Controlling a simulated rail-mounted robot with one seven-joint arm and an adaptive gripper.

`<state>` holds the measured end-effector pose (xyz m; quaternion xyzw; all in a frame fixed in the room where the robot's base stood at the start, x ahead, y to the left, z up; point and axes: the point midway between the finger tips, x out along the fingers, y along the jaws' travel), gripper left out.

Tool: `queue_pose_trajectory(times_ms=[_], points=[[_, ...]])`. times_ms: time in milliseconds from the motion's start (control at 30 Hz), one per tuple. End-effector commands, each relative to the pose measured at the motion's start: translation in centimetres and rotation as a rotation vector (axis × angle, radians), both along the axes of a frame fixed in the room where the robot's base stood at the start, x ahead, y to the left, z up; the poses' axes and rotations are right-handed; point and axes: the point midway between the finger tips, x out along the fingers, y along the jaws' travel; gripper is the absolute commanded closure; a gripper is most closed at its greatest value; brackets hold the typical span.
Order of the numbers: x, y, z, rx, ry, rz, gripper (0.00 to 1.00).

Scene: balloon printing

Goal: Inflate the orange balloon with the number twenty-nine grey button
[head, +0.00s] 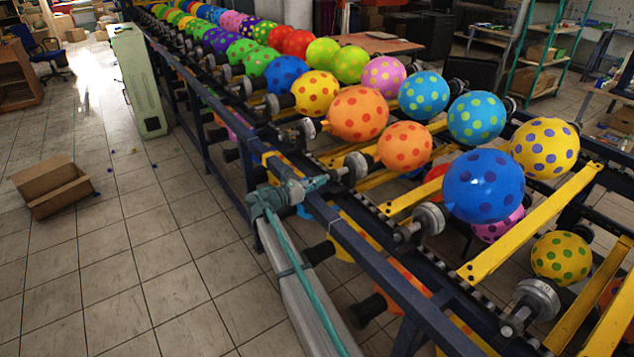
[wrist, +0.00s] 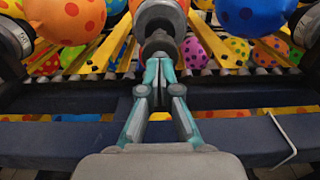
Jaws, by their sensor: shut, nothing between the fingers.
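In the head view, a small orange balloon with darker orange dots (head: 405,147) sits on the machine behind a grey button (head: 357,167). A larger orange balloon (head: 357,113) is up and left of it and shows at the upper left of the wrist view (wrist: 62,18). My gripper (head: 325,182) is shut and empty, pointing at this grey button. In the wrist view, the shut fingertips (wrist: 160,60) lie just below the grey button (wrist: 160,12); I cannot tell whether they touch. No number is readable on this button.
The blue balloon (head: 483,186) and its grey button (head: 429,218) are to the right. A cardboard box (head: 52,187) lies on the open tiled floor at left.

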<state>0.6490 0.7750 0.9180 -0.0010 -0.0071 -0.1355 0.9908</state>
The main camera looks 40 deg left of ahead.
Motion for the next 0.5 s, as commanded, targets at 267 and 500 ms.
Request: queue_pose_trajectory(times_ms=[267, 500], points=[[2.2, -0.6, 0.1, 0.000, 0.000, -0.001, 1.00], [2.5, -0.6, 0.1, -0.001, -0.002, -0.001, 1.00]])
